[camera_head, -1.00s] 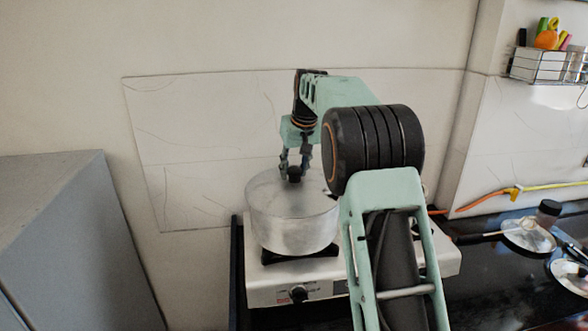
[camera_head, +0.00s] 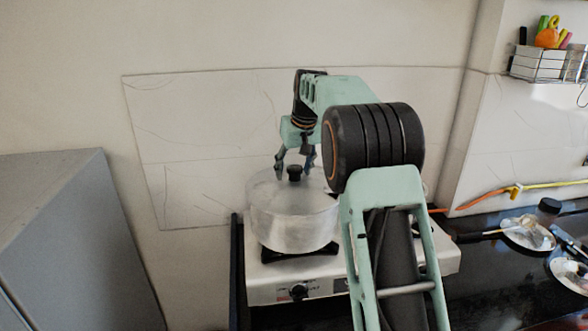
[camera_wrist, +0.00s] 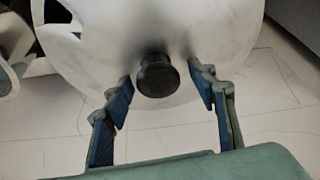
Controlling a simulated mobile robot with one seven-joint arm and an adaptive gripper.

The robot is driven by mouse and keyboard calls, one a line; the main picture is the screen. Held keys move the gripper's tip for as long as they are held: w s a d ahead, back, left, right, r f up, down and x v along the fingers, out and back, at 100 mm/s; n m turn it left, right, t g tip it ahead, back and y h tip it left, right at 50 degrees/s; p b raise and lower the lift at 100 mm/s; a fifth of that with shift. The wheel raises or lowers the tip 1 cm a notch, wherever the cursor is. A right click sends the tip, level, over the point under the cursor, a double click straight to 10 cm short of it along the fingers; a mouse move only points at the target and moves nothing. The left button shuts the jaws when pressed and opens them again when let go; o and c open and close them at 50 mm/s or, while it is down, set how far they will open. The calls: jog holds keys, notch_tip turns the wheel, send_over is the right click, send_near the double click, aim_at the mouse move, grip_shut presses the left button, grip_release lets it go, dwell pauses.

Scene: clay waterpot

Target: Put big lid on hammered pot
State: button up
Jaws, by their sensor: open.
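The hammered pot (camera_head: 292,226) is a silver metal pot standing on the stove's left burner. The big lid (camera_head: 268,189) is a silver disc with a black knob (camera_head: 294,172), and it lies on top of the pot. The lid also shows in the wrist view (camera_wrist: 205,40), with its knob (camera_wrist: 156,75) near the middle. My gripper (camera_head: 295,165) is open above the lid. In the wrist view its two fingers (camera_wrist: 166,88) stand apart on either side of the knob, with visible gaps and no contact.
The white stove (camera_head: 270,285) holds the pot. A grey cabinet (camera_head: 75,240) stands at the left. On the dark counter at the right are a glass lid (camera_head: 528,236) and a small dark jar (camera_head: 548,208). A wire basket (camera_head: 545,64) hangs on the wall.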

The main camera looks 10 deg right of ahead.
jog(key=v, duration=1.2)
